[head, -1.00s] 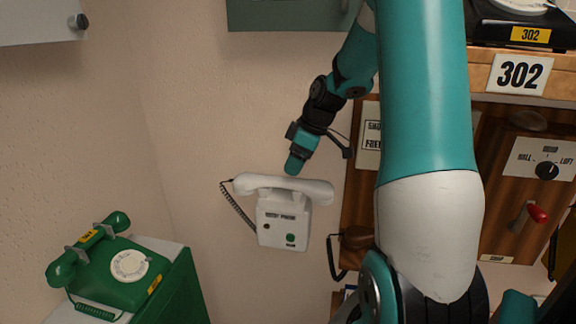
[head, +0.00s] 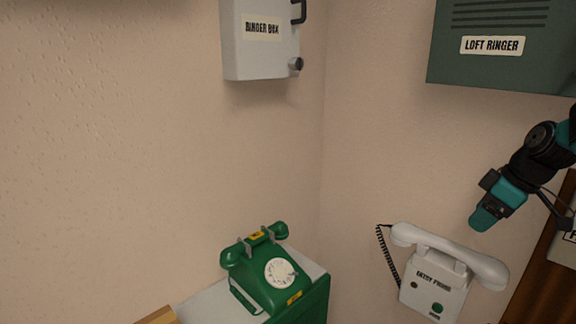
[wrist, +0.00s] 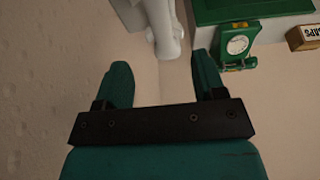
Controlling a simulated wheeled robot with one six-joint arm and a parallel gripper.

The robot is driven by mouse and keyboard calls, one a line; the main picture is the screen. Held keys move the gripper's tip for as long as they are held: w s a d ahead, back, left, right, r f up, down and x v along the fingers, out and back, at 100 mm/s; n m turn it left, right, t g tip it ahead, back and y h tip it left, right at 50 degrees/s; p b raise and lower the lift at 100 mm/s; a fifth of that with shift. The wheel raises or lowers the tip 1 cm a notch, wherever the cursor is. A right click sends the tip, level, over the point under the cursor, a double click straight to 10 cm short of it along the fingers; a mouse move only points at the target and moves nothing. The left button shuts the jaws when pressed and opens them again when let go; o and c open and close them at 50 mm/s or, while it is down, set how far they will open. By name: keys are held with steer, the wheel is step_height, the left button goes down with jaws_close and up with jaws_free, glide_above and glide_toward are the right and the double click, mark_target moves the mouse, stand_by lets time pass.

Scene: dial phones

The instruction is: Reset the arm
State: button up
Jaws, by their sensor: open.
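My gripper (head: 484,216) is at the right of the head view, just above and apart from the white entry phone (head: 437,287) on the wall. In the wrist view my gripper (wrist: 160,84) shows two teal fingers spread apart with nothing between them. The entry phone's white handset (head: 450,255) lies across the top of its body, with a dark coiled cord at its left. Part of the white phone also shows at the top of the wrist view (wrist: 160,25). My upper arm is mostly out of the head view.
A green dial phone (head: 268,277) stands on a green cabinet (head: 314,300) in the corner. A grey ringer box (head: 260,50) and a dark green loft ringer box (head: 500,70) hang on the walls above. The wall between them is clear.

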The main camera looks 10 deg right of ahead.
steer(key=s+a+f+g+y+b, duration=0.15)
steer(key=a+b, duration=0.25)
steer(key=a, duration=0.8)
steer(key=s+a+f+b, duration=0.1)
steer(key=a+f+b, duration=0.25)
steer(key=a, duration=0.85)
steer(key=s+a+f+g+b, duration=0.1)
steer(key=s+a+f+b, duration=0.1)
steer(key=s+a, duration=0.4)
steer(key=s+a+f+n+g+b, duration=0.1)
steer(key=s+a+f+b, duration=0.2)
steer(key=s+a, duration=0.3)
steer(key=s+b, duration=0.1)
steer(key=s, duration=0.1)
steer(key=shift+s+a, duration=0.25)
steer(key=shift+s, duration=0.15)
steer(key=shift+y, duration=0.25)
